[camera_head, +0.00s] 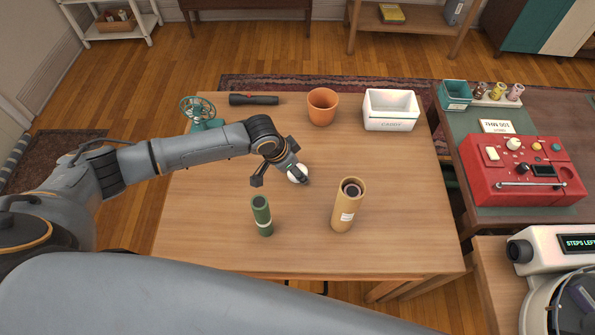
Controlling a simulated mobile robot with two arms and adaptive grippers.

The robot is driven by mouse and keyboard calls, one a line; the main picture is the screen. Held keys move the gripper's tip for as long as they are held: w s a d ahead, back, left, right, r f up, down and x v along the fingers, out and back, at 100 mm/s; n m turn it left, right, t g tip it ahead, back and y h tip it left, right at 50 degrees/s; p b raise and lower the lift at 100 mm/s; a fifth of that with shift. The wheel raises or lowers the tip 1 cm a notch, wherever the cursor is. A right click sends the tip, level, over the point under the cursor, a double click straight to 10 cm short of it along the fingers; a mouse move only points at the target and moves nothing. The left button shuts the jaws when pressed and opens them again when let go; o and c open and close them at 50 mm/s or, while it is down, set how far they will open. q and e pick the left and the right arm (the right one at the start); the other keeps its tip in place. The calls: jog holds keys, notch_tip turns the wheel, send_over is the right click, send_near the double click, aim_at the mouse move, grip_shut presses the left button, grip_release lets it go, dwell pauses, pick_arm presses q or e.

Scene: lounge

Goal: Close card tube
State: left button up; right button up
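The card tube (347,210) stands upright on the wooden table, a tan cylinder with a white label. Its top shows a dark ring around a brownish centre, with no white lid on it. A small round white piece, perhaps the tube's cap (296,174), is at my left gripper (280,182), left of and behind the tube. The gripper's fingers are spread apart, one left of the white piece and one overlapping it. I cannot tell whether they touch it. My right gripper is out of view.
A green cylinder (262,216) stands left of the tube. A teal fan (199,112), black flashlight (253,100), terracotta pot (322,107) and white box (390,110) line the back. A red machine (522,171) sits right. The table's front right is clear.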

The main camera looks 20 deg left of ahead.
pick_arm(q)
jog(key=shift+c, duration=0.8)
jog(key=shift+r, duration=0.1)
notch_tip(320, 180, up, 10)
